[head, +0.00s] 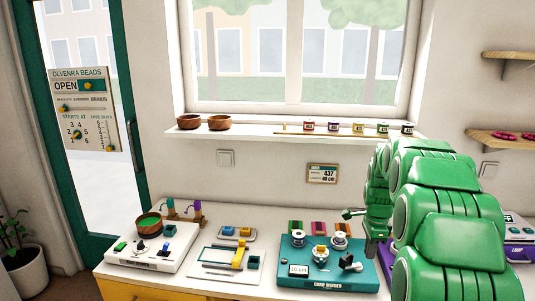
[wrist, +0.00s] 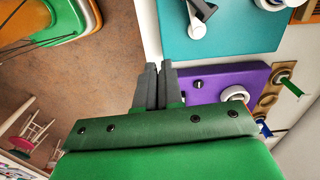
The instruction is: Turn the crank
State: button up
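The teal cord winder (head: 325,284) stands on the white counter. Its crank, with a dark handle (head: 349,262), is near the box's right end. The teal top also shows in the wrist view (wrist: 225,40), with a light-and-grey crank-like part (wrist: 199,18) at its upper edge. My gripper (head: 372,246) hangs just right of and behind the crank, apart from it. In the wrist view its grey fingers (wrist: 159,68) are close together with nothing seen between them. The fingertips are partly dark against my arm in the head view.
A purple box (head: 520,247) stands right of my arm; a purple box also lies beside my fingers in the wrist view (wrist: 222,78). Spools (head: 298,238) stand on the winder. A white board (head: 152,250) and a bead tray (head: 225,263) stand left. A window ledge is behind.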

jog(key=s+a+r+n, duration=0.3)
jog(key=s+a+r, duration=0.1)
jog(key=s, duration=0.3)
jog(key=s+a+r+n, duration=0.3)
jog(key=s+a+n, duration=0.1)
jog(key=s, duration=0.4)
jog(key=s+a+r+n, duration=0.3)
jog(key=s+a+r, duration=0.1)
jog(key=s, duration=0.3)
jog(key=s+a+n, duration=0.2)
jog(key=s+n, duration=0.2)
jog(key=s, duration=0.8)
jog(key=s+a+f+n+g, duration=0.1)
jog(key=s+n, duration=0.3)
jog(key=s, duration=0.7)
jog(key=shift+s+a+n+g, duration=0.3)
jog(key=shift+s+a+n, duration=0.1)
jog(key=shift+a, duration=0.5)
jog(key=shift+f, duration=0.1)
